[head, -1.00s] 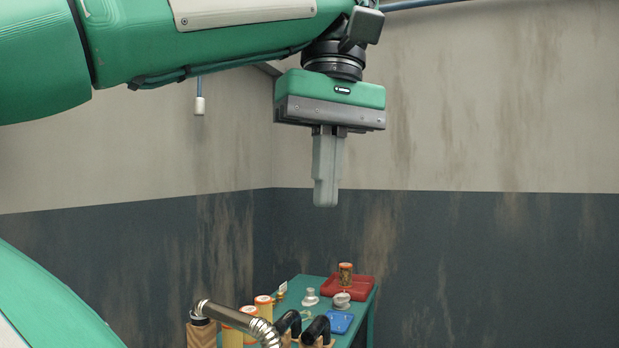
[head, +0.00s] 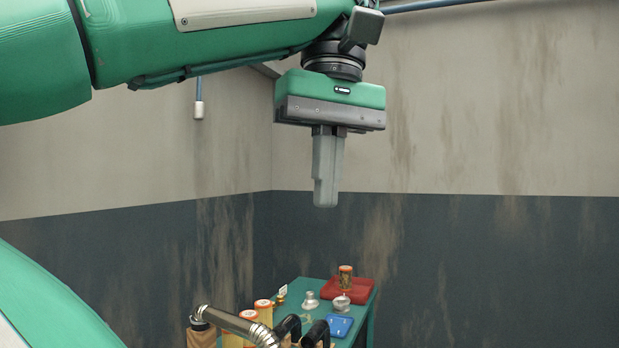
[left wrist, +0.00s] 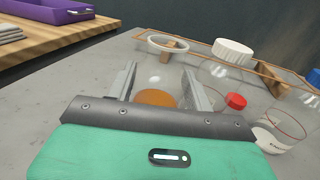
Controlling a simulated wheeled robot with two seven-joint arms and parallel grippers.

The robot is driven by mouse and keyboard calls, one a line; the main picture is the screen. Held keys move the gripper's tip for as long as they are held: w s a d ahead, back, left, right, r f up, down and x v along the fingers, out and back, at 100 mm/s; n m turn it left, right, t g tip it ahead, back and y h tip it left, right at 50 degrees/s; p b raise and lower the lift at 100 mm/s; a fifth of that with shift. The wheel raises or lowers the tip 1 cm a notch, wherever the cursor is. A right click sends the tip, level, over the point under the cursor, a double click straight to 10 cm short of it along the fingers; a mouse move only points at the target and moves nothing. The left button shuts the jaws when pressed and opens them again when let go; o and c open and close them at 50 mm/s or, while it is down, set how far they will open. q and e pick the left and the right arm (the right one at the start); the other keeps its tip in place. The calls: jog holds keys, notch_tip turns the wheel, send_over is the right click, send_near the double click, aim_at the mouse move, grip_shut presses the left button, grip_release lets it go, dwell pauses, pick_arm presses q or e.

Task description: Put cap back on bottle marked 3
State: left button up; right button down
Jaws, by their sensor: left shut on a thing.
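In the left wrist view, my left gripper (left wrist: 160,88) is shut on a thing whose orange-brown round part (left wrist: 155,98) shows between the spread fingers. Its outline is unclear, and the gripper body hides its near side. A white ribbed cap (left wrist: 233,50) and a red cap (left wrist: 235,101) are to the right, among clear glass bottles (left wrist: 287,126). I cannot read a 3 on any bottle.
A purple tray (left wrist: 45,11) is on a wooden table at the far left. The head view shows a distant green table (head: 318,289) with a red tray (head: 358,291).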

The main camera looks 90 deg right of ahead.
pick_arm(q)
jog(key=p, duration=0.4)
jog(key=shift+f, duration=0.25)
dwell(1.5)
jog(key=shift+s+a+p, duration=0.1)
jog(key=shift+s+p, duration=0.1)
jog(key=shift+p, duration=2.45)
jog(key=shift+w+r+p, duration=0.1)
jog(key=shift+r+p, duration=0.3)
dwell(0.5)
jog(key=shift+r+p, duration=0.75)
jog(key=shift+p, duration=0.95)
dwell(0.6)
